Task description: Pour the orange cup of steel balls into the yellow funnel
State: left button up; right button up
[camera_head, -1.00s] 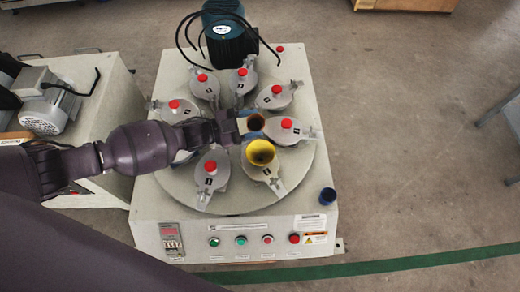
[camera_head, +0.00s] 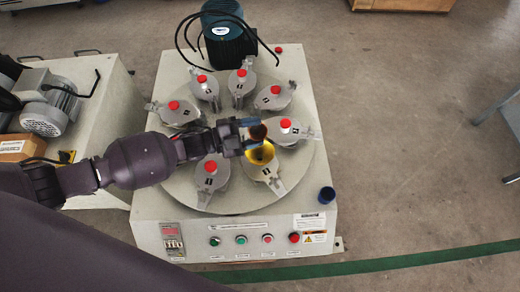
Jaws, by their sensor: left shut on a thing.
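My left gripper (camera_head: 243,136) is shut on the orange cup (camera_head: 258,132), which it holds above the middle of the round plate. The cup overlaps the far edge of the yellow funnel (camera_head: 260,154) in the picture and looks tilted towards it. The funnel sits on a lidless pot at the near side of the plate. The steel balls cannot be made out at this size. My right gripper is not in view.
Several grey pots with red-knobbed lids (camera_head: 210,167) ring the round plate (camera_head: 228,197) on the white machine (camera_head: 180,220). A dark motor (camera_head: 228,38) with black cables stands at the back.

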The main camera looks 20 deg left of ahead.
pick_arm(q)
jog(key=shift+m, duration=0.3)
jog(key=shift+s+d+f+m+b, duration=0.1)
jog(key=shift+s+f+m+b, duration=0.15)
jog(key=shift+f+m+b, duration=0.25)
jog(key=shift+w+f, duration=0.1)
jog(key=shift+f, duration=0.05)
jog(key=shift+r+m, duration=0.3)
jog(key=shift+m, duration=0.4)
jog(key=shift+s+d+f+m+b, duration=0.1)
jog(key=shift+s+f+m+b, duration=0.1)
jog(key=shift+m+b, duration=0.15)
jog(key=shift+d+r+m+p, duration=0.1)
jog(key=shift+r+m+p, duration=0.25)
jog(key=shift+m, duration=0.2)
jog(key=shift+s+f+m, duration=0.1)
jog(key=shift+s+m, duration=0.05)
jog(key=shift+m, duration=0.35)
jog(key=shift+s+d+m, duration=0.15)
jog(key=shift+s+m, duration=0.05)
jog(key=shift+m, duration=0.9)
dwell(1.4)
